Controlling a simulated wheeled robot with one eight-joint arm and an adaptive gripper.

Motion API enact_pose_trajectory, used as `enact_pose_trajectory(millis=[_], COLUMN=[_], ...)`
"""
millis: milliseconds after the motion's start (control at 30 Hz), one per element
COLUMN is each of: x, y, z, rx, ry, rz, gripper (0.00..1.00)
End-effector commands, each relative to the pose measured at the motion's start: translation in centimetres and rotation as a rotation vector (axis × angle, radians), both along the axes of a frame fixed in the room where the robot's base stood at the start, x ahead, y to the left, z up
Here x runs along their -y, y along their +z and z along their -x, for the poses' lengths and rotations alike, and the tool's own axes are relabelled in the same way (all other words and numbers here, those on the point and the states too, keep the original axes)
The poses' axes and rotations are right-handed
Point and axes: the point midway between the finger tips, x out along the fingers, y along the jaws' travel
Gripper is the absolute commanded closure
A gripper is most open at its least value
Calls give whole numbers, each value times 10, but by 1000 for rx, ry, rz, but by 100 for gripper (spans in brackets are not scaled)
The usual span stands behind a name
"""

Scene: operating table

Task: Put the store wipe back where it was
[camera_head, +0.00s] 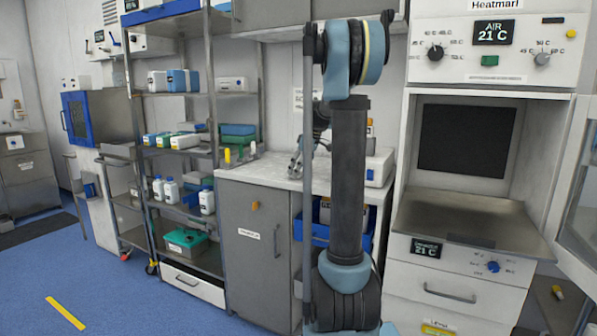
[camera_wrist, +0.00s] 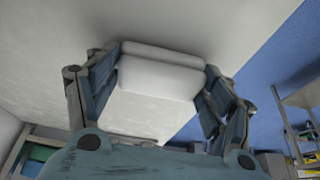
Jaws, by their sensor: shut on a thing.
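In the wrist view my gripper (camera_wrist: 163,65) has its two fingers on either side of a plain white block-like pack (camera_wrist: 158,78), gripped between them. It looks like the wipe, but no label shows. In the head view my gripper (camera_head: 297,166) is low over the left part of the pale counter (camera_head: 262,170), partly hidden behind my own arm. The pack cannot be made out there. Whether it touches the counter is not clear.
A metal shelf rack (camera_head: 181,94) with boxes and bottles stands left of the counter. A white box-shaped device (camera_head: 379,168) sits on the counter's right. A tall warming cabinet (camera_head: 473,195) with an open glass door stands at right. Blue floor is clear at front left.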

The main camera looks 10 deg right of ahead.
Motion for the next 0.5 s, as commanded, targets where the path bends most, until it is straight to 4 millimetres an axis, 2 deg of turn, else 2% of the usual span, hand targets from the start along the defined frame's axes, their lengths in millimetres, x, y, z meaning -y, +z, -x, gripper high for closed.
enact_pose_trajectory(millis=[33,67,100,133,500], x=[0,0,0,0,-1], y=[-1,-1,-1,-1,0], z=[0,0,0,0,0], rx=[0,0,0,0,0], ry=[0,0,0,0,2], rz=[0,0,0,0,0], gripper=[56,19,10,6,6])
